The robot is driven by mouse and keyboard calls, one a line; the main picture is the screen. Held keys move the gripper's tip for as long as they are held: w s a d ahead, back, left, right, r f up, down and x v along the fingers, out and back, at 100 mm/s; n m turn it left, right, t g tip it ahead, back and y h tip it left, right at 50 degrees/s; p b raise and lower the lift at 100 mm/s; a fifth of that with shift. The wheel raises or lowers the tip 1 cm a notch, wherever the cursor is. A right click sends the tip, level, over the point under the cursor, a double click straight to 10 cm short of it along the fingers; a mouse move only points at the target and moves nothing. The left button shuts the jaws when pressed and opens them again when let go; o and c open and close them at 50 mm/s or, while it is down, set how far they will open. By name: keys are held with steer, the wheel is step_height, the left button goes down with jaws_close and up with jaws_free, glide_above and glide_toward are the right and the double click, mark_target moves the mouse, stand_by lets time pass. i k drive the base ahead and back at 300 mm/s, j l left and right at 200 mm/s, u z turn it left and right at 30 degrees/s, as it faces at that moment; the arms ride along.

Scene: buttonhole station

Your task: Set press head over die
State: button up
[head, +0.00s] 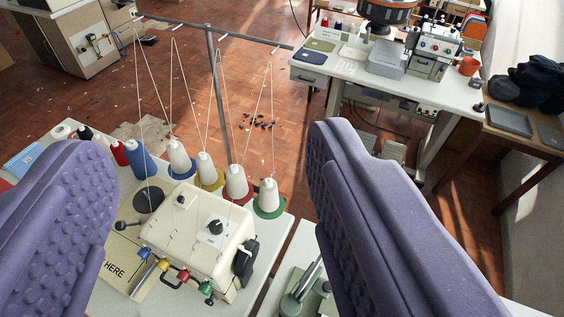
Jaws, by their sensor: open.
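My gripper (205,150) is open, its two purple padded fingers wide apart at the left and right of the head view. Nothing is held between them. A pale green device with a grey metal bar or cylinder (305,284) shows at the bottom centre, on a white table beside the right finger. It may be the press, but the finger and the picture edge cut it off. I cannot make out a press head or a die on it, nor how they stand to each other.
A cream overlock machine (200,232) with coloured knobs stands on a white table below, with thread cones (235,184) and a tall thread stand (216,90) behind it. Another white table (350,65) with machines stands at the back right. Open wooden floor (270,90) lies between.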

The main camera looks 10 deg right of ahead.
mark_target(290, 306)
steer(key=z, duration=0.5)
steer(key=j+z, duration=0.1)
steer(key=k, duration=1.05)
